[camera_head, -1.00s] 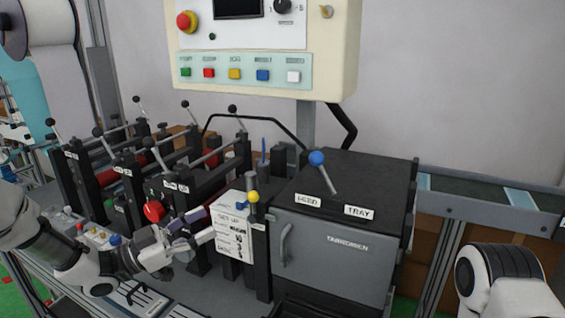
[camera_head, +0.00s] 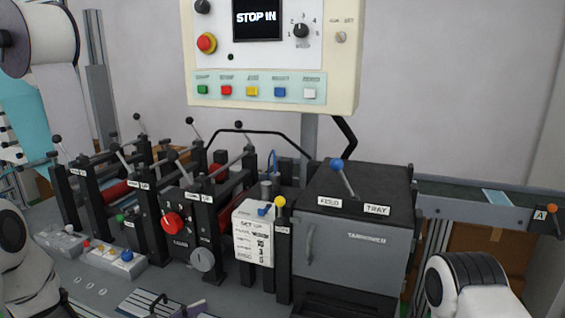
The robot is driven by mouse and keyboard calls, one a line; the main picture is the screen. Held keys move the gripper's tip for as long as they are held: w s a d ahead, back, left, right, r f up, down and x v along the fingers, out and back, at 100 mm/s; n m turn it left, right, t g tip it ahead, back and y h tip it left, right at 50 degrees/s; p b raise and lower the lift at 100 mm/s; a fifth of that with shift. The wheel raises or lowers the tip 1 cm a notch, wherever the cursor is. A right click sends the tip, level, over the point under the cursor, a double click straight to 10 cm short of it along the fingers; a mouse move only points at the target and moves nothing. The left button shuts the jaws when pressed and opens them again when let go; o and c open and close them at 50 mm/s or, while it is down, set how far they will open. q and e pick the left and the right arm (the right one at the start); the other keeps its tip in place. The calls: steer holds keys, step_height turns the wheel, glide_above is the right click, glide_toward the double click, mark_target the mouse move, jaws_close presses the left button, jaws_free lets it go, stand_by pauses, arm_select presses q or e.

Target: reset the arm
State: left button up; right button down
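My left arm comes in at the left edge, mostly cut off. A small purple piece at the bottom edge looks like a finger pad of my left gripper (camera_head: 195,309). The rest of that gripper is below the picture, so I cannot tell whether it is open or shut. It lies low in front of the machine, apart from the knobs. My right arm shows only as a white and black link at the lower right. My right gripper is out of view.
The mask machine has black roller stations with levers, a red knob (camera_head: 173,223), a grey dial (camera_head: 202,260) and a dark fold box (camera_head: 352,248). A control panel (camera_head: 270,60) hangs above, its screen (camera_head: 257,18) reading "STOP IN". A conveyor (camera_head: 470,198) runs right.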

arm_select(q)
steer(key=s+d+f+n+g+y, duration=0.1)
steer(key=s+f+n+y, duration=0.2)
steer(key=f, duration=0.5)
steer(key=s+f+n+g+y, duration=0.1)
steer(key=s+f+n+y, duration=0.15)
steer(key=s+f, duration=0.4)
steer(key=s+a+f+n+g+y, duration=0.25)
steer(key=s+f+g+y, duration=0.2)
steer(key=s+f, duration=0.55)
steer(key=s+a+f+n+g+y, duration=0.2)
steer(key=s+a+y, duration=0.3)
steer(key=s, duration=0.5)
steer(key=shift+s+a+n+g, duration=0.15)
steer(key=shift+a+n+g, duration=0.25)
steer(key=shift+a+g, duration=0.5)
